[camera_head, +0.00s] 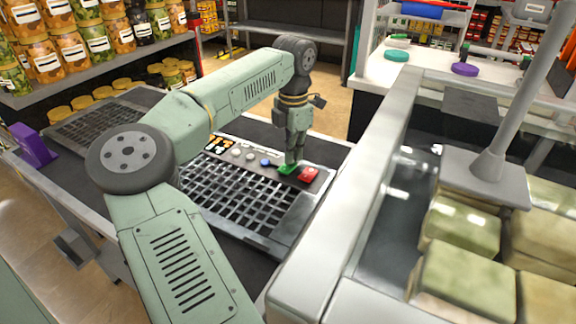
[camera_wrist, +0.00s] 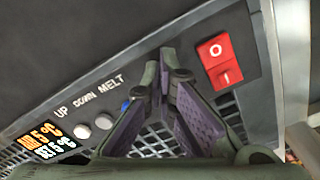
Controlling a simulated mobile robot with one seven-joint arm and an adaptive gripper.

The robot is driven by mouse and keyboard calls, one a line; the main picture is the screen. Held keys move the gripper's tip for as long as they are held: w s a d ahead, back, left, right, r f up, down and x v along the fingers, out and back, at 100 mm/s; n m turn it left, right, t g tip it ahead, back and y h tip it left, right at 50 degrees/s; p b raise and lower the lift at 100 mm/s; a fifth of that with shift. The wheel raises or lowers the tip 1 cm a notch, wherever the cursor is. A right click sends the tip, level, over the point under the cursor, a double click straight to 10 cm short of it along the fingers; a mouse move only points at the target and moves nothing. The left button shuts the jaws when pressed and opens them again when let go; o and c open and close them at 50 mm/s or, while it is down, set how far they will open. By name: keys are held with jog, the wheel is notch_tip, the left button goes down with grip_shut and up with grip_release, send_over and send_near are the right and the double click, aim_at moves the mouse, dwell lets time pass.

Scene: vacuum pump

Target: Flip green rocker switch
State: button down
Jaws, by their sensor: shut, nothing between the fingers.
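The green rocker switch (camera_head: 286,170) is on the grey control panel, between a blue button (camera_head: 265,162) and a red rocker switch (camera_head: 308,174). My gripper (camera_head: 291,163) points down at the green switch, with its tips at or just above it; I cannot tell whether they touch. In the wrist view my gripper (camera_wrist: 167,72) is shut, with its fingertips together and nothing between them. The fingers hide the green switch there. The red rocker (camera_wrist: 214,62), marked O and I, shows just right of the fingers, and the blue button (camera_wrist: 126,106) is partly covered at their left.
The panel also has an orange display (camera_wrist: 38,146) and two pale buttons labelled UP and DOWN. A dark grille (camera_head: 235,200) lies in front of the panel. A metal-framed tank (camera_head: 380,190) with pale blocks stands close on the right. Jar shelves (camera_head: 105,78) are at the left.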

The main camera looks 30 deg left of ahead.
jog(key=shift+r+p, duration=2.6)
jog(key=shift+r, duration=0.95)
jog(key=shift+f, duration=0.1)
